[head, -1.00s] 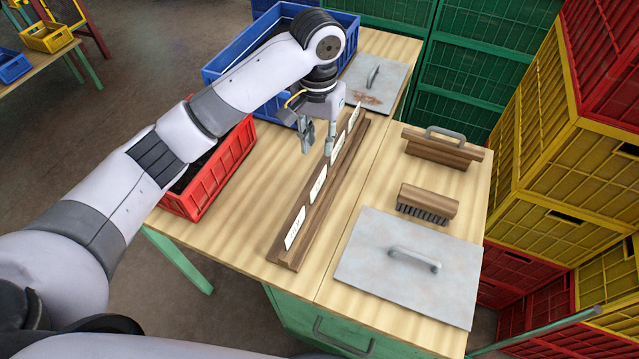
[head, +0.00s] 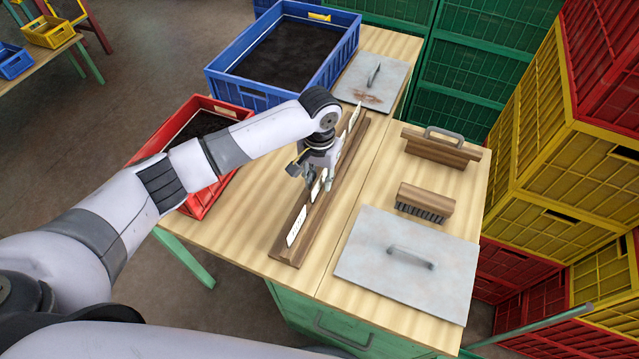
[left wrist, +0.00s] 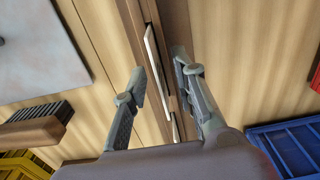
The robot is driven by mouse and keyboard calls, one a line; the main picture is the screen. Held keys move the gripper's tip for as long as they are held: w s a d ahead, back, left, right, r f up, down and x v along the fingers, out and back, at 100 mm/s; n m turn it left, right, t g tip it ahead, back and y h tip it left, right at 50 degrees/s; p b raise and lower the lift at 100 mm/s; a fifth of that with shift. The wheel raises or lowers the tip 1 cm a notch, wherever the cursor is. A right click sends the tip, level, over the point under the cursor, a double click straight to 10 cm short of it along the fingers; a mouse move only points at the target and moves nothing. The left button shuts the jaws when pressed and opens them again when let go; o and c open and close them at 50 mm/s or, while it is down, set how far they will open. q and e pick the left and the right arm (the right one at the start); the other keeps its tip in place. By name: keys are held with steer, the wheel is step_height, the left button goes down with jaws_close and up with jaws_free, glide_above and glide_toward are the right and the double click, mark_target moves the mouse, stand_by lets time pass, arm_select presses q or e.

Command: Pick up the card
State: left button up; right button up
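Several white cards stand in a row in a long brown wooden rack (head: 291,252) on the table. The nearest card (head: 297,226) and the farthest card (head: 354,117) are clear of my gripper. My left gripper (head: 318,180) is low over the middle of the rack, at another card (head: 316,190), which it partly hides. In the left wrist view my left gripper (left wrist: 159,64) is open, its fingers on either side of the rack's slot. A card (left wrist: 157,58) shows edge-on between them, with a visible gap to the fingers. My right gripper is not in view.
A red crate (head: 214,193) and a blue crate (head: 235,92) of dark material stand left of and behind the rack. A brush (head: 426,199), a wooden float (head: 441,151) and metal plates with handles (head: 385,275) lie to the right. Stacked crates (head: 545,160) border the table.

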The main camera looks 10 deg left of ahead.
arm_select(q)
jaws_close()
steer(key=shift+r, duration=0.1)
stand_by(0.5)
